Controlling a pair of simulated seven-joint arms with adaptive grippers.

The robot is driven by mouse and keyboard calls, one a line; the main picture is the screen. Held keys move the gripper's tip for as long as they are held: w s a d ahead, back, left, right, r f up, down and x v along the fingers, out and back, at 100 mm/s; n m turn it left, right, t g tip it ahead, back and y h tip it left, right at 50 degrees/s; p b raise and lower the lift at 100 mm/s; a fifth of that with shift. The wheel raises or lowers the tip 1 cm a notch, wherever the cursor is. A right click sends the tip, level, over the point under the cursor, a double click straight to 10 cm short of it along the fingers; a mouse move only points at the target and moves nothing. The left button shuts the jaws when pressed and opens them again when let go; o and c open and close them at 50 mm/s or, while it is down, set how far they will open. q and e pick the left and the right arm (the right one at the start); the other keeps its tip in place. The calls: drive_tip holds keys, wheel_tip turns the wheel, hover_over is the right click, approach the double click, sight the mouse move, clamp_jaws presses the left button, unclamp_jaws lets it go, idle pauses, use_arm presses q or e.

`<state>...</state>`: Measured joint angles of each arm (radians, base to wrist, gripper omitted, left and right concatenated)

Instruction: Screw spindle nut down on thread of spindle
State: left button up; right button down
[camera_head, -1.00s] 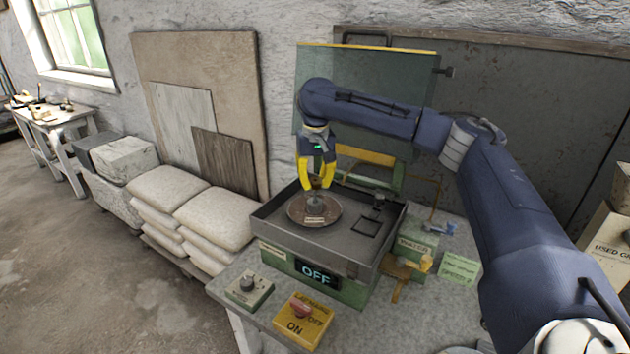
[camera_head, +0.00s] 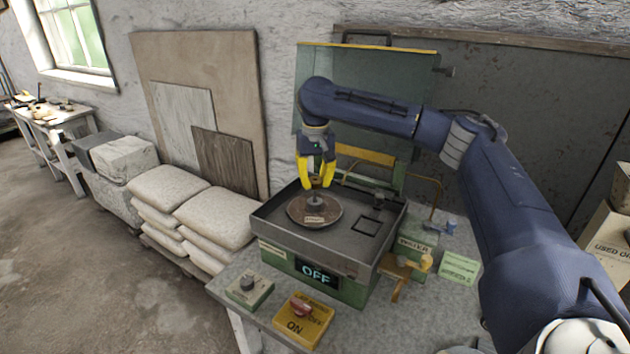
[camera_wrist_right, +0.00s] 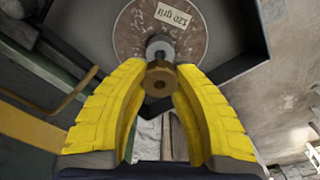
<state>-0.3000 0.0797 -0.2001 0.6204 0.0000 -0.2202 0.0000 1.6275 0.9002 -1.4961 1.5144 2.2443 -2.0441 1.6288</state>
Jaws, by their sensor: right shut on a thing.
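The spindle nut (camera_wrist_right: 160,80) is a brass-brown piece with a hole in its middle, held between the yellow fingertips of my right gripper (camera_head: 316,186). In the head view, the nut shows small between those fingers. The grey spindle (camera_head: 315,199) stands up from the middle of a brown round disc (camera_head: 328,214), below the fingertips. In the right wrist view, the spindle (camera_wrist_right: 158,45) lines up close behind the nut, which partly covers it. I cannot tell whether the nut touches the thread. My left gripper is out of view.
The disc lies in a grey machine tray (camera_head: 350,245) with raised walls. The front display (camera_head: 317,274) reads OFF. A green panel (camera_head: 420,85) rises behind.

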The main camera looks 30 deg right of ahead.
sight(315, 193)
drive_tip(key=shift+f, duration=2.1)
idle(0.5)
drive_tip(key=c, duration=1.6)
unclamp_jaws()
drive_tip(key=shift+c, duration=0.2)
clamp_jaws()
drive_tip(key=m, duration=1.2)
drive_tip(key=shift+m, duration=0.3)
drive_tip(key=m, duration=0.4)
drive_tip(key=shift+f+m+g, duration=0.15)
drive_tip(key=shift+m+g, duration=0.15)
drive_tip(key=shift+g, duration=0.1)
drive_tip(key=o, duration=0.6)
unclamp_jaws()
drive_tip(key=shift+c, duration=1.3)
